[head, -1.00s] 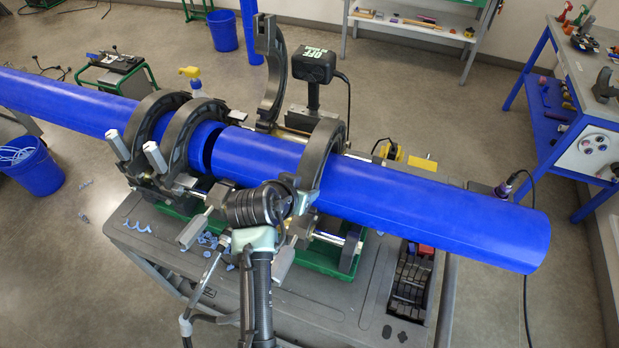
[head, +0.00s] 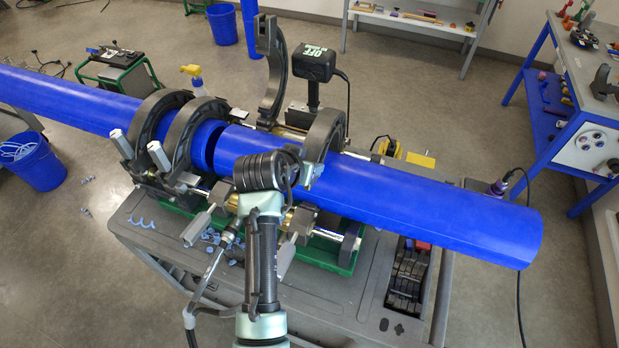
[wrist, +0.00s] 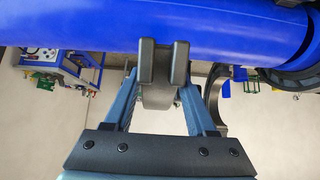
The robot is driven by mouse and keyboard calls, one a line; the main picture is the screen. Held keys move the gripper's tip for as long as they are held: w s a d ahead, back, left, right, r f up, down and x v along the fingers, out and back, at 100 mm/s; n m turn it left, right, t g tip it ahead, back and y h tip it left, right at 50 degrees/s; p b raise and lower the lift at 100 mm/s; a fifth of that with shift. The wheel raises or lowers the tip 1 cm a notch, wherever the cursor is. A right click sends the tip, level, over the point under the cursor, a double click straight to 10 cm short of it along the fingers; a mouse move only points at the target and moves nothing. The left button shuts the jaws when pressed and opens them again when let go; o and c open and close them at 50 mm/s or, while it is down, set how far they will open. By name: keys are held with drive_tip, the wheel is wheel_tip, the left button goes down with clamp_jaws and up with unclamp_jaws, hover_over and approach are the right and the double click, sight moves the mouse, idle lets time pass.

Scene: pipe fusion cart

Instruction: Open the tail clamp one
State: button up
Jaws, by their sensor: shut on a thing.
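The dark grey arched clamp half (head: 325,133) at the right of the fusion machine stands over the blue pipe, its near end raised off the pipe's front side. I take it for the tail clamp. My gripper (wrist: 163,65) is shut on a dark grey piece (wrist: 157,97), seemingly the clamp's near end, just in front of the blue pipe (wrist: 200,30). In the head view my wrist covers the fingers and the grip. The long blue pipe also shows in the head view (head: 430,195), lying in the machine.
Another clamp half (head: 270,70) stands open and upright behind the pipe. Two closed clamps (head: 150,125) with pale handles hold the left pipe. A black power unit (head: 313,62) stands behind. The grey cart top (head: 335,305) is mostly clear in front.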

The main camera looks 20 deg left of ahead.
drive_tip(key=shift+w+r, duration=0.5)
drive_tip(key=shift+r, duration=0.3)
drive_tip(key=shift+w+d+r+p, duration=0.1)
drive_tip(key=shift+w+r+p, duration=0.15)
drive_tip(key=shift+w+r, duration=0.6)
drive_tip(key=shift+w+r+p, duration=0.25)
drive_tip(key=shift+w+r, duration=0.35)
drive_tip(key=shift+r, duration=0.3)
drive_tip(key=shift+w+r, duration=0.15)
drive_tip(key=shift+w, duration=0.1)
drive_tip(key=shift+w+d+r, duration=0.1)
drive_tip(key=shift+w+r, duration=1.45)
drive_tip(key=shift+w, duration=0.4)
drive_tip(key=shift+w+b, duration=0.1)
drive_tip(key=shift+b, duration=0.25)
drive_tip(key=shift+w+r+b, duration=0.35)
drive_tip(key=shift+w+r, duration=0.05)
drive_tip(key=shift+w, duration=0.3)
drive_tip(key=shift+w+r+b, duration=0.4)
drive_tip(key=shift+w, duration=0.35)
drive_tip(key=shift+w+r+b, duration=0.35)
drive_tip(key=shift+w+r, duration=0.05)
drive_tip(key=shift+w, duration=0.3)
